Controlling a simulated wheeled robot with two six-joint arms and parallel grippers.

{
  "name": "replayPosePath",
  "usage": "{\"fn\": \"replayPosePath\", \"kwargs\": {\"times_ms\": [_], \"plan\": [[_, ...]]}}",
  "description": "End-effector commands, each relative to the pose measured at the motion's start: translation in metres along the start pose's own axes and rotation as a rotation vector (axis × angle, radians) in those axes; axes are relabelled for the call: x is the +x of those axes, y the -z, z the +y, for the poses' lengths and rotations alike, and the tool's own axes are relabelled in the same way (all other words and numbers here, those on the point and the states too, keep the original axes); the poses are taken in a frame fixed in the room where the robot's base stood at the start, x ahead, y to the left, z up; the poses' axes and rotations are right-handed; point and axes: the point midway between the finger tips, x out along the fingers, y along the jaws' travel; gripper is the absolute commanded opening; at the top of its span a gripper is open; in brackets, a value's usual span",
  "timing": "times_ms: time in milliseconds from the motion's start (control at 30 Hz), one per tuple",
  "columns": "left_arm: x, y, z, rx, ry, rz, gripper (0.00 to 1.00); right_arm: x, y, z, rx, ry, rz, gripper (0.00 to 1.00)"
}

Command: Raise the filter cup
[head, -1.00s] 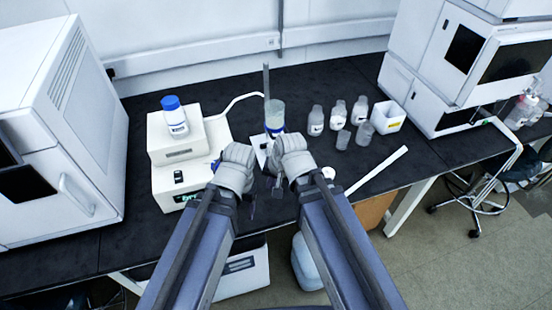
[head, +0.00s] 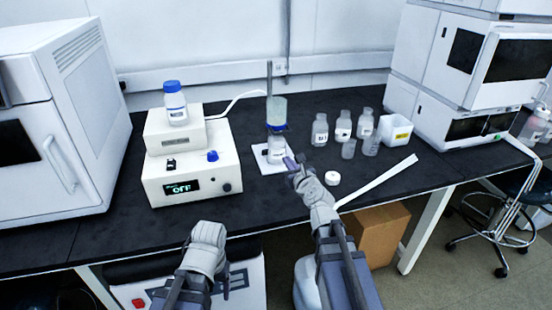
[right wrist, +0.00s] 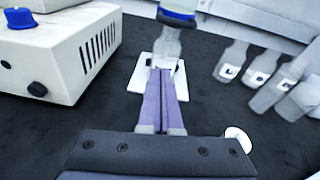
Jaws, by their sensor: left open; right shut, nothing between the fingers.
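The filter cup (head: 277,108) is a clear upright cup with a blue collar, held beside a thin upright rod. A clear bottle (head: 277,150) stands below it on a white base plate (head: 262,156). In the right wrist view the blue collar (right wrist: 177,19) shows at the top edge, above the bottle (right wrist: 168,45). My right gripper (head: 290,163) is shut and empty, its purple fingers pointing at the bottle's lower part; contact is unclear. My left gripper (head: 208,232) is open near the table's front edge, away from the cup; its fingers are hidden.
A white pump unit (head: 190,170) with an "OFF" display and a blue-capped bottle (head: 174,102) stands left of the stand. Several small bottles and a white box (head: 395,130) stand right. A white round cap (head: 332,178) and a white strip (head: 378,182) lie in front of them.

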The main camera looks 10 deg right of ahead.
Motion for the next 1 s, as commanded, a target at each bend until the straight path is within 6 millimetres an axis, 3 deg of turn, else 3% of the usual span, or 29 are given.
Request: {"fn": "replayPosePath", "kwargs": {"times_ms": [200,667,867,1000], "plan": [[0.01,0.001,0.001,0.0,0.0,0.0,0.72,0.001,0.004,-0.018,0.108,0.05,-0.032,0.0],[0.01,0.001,0.001,0.0,0.0,0.0,0.72,0.005,0.003,-0.017,0.108,0.048,-0.032,0.0],[0.013,0.001,0.001,0.0,0.0,0.0,0.72,0.025,0.003,-0.018,0.106,0.047,-0.031,0.0],[0.016,0.001,0.002,0.0,0.0,0.0,0.72,0.048,0.003,-0.019,0.107,0.047,-0.031,0.0]]}}
